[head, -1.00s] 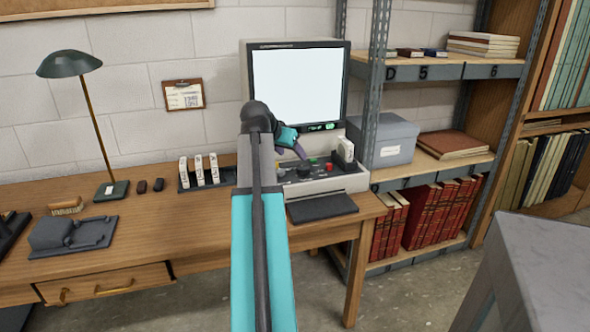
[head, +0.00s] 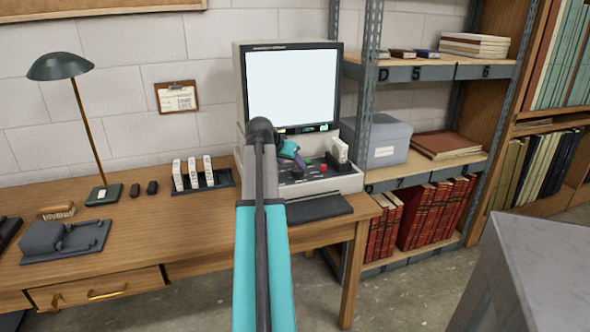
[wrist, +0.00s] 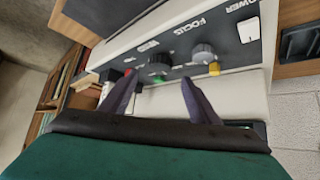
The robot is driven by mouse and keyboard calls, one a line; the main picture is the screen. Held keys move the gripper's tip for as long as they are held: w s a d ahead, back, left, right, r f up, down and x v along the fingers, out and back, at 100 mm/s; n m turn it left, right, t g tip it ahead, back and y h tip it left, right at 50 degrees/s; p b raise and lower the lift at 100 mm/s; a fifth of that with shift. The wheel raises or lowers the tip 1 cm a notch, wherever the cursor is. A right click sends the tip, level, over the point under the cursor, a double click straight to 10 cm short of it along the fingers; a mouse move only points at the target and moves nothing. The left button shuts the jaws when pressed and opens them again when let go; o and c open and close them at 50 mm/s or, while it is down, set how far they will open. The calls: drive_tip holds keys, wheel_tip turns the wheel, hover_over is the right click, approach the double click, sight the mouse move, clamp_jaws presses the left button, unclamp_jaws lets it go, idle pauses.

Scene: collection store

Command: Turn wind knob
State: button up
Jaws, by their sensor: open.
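The reader's control panel (head: 310,182) lies under the lit screen (head: 292,88). In the wrist view the panel is rotated, with POWER and FOCUS labels readable; a third label, by the darker knob, is too blurred to be sure of. That darker knob (wrist: 160,63), likely the wind knob, sits beside the grey focus knob (wrist: 204,54). My gripper (wrist: 160,82) is open and empty, its two dark fingers pointing at the panel, with the darker knob between their tips in the picture. Contact cannot be told. In the head view my gripper (head: 300,163) is over the panel, and my arm hides its left part.
A red button (wrist: 127,72), a green button (wrist: 160,79) and a yellow piece (wrist: 215,68) lie close to the fingers. A white box (head: 338,150) stands at the panel's right. The metal shelf upright (head: 364,110) is just beyond. A slide rack (head: 205,180) stands left.

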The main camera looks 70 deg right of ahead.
sight(297, 169)
drive_tip(key=x, duration=0.6)
drive_tip(key=shift+d+f, duration=0.15)
drive_tip(key=shift+f, duration=0.1)
drive_tip(key=shift+c, duration=0.5)
drive_tip(key=c, duration=1)
drive_tip(key=shift+o, duration=0.2)
